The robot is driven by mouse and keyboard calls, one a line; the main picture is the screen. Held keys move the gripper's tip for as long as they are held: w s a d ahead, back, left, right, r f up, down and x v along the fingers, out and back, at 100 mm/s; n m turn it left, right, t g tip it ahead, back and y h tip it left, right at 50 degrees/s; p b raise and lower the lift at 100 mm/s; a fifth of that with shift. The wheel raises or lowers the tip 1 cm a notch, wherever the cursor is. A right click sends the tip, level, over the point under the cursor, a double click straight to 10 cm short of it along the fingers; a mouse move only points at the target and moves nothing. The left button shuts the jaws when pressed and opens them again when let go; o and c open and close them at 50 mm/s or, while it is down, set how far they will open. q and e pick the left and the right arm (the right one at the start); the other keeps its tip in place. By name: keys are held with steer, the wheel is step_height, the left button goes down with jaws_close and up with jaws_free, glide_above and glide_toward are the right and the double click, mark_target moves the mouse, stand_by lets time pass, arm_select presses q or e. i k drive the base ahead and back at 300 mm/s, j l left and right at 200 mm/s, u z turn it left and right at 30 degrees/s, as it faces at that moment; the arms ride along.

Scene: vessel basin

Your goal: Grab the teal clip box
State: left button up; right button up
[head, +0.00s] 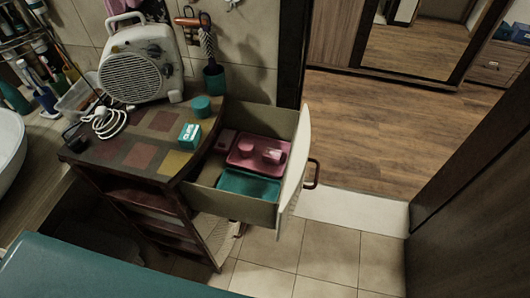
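The teal clip box (190,135) is a small box with white lettering reading something like "CLIPS". It sits on the tiled top of the wooden cabinet (150,128), near the edge beside the open drawer. Nothing touches it from above. Neither of my grippers shows in the head view.
The open drawer (291,180) holds a pink tray (240,163) and a teal tray (247,188). A teal round container (201,106), a white fan heater (138,68) and a coiled white cable (106,124) share the cabinet top. Tiled floor (330,250) is clear at the right.

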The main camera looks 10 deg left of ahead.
mark_target(190, 136)
steer(key=u, duration=0.4)
steer(key=j+u, duration=0.15)
steer(key=u, duration=0.2)
steer(key=j+u, duration=0.1)
steer(key=u, duration=0.3)
